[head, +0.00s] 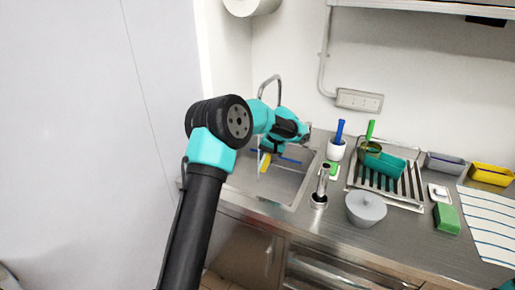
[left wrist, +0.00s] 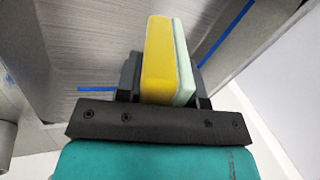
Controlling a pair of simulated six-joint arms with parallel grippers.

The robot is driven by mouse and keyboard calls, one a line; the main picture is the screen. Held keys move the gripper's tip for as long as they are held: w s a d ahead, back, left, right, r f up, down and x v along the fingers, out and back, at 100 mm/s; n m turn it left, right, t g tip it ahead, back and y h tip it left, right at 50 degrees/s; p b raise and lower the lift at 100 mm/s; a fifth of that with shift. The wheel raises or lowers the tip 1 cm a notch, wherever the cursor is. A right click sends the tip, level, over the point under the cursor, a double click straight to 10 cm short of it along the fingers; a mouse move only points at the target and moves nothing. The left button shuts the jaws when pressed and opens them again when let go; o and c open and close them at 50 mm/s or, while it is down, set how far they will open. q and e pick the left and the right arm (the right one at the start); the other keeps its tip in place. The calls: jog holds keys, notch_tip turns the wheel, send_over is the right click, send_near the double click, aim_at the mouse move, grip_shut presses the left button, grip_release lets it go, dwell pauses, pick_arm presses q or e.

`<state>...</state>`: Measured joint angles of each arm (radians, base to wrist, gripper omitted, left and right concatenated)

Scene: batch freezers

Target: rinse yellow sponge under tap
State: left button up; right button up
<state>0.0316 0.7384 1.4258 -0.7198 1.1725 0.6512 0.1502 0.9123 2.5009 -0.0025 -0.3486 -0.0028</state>
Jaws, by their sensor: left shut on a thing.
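The yellow sponge (left wrist: 156,65), with a pale green side, is between the fingers of my left gripper (left wrist: 165,85) in the left wrist view. In the head view the sponge (head: 265,163) shows as a small yellow patch below my left gripper (head: 270,153), over the sink basin (head: 285,184). The gripper is shut on it. The curved metal tap (head: 269,79) rises behind my arm, which hides part of it. A thin pale vertical line beside the sponge may be water; I cannot tell for sure.
Right of the sink stand a metal dispenser (head: 321,184), a white cup with a blue brush (head: 337,148), a grey lidded bowl (head: 366,208) and a drying rack (head: 413,192) with a teal tub (head: 385,164). A green sponge (head: 446,218) lies farther right.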

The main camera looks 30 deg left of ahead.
pick_arm(q)
jog(key=shift+s+d, duration=0.4)
jog(key=shift+s, duration=0.25)
dwell(0.5)
jog(key=shift+s+d+r, duration=0.45)
jog(key=shift+s+r, duration=0.2)
jog(key=shift+s, duration=0.05)
jog(key=shift+s+d+r, duration=0.45)
jog(key=shift+s+r, duration=0.25)
jog(key=shift+s, duration=0.05)
jog(key=shift+s+d+r, duration=0.45)
jog(key=shift+s+r, duration=0.2)
jog(key=shift+s, duration=0.05)
jog(key=s+d+r+m, duration=0.1)
jog(key=s+d+r, duration=0.1)
jog(key=d, duration=0.3)
jog(key=s+d+r+m, duration=0.1)
jog(key=s+d+r, duration=0.2)
jog(key=d, duration=0.2)
jog(key=s+d+r+m+t, duration=0.1)
jog(key=s+d+r, duration=0.1)
jog(key=d, duration=0.3)
jog(key=shift+s+r+m, duration=0.3)
jog(key=shift+s+r, duration=0.1)
jog(key=shift+r, duration=0.45)
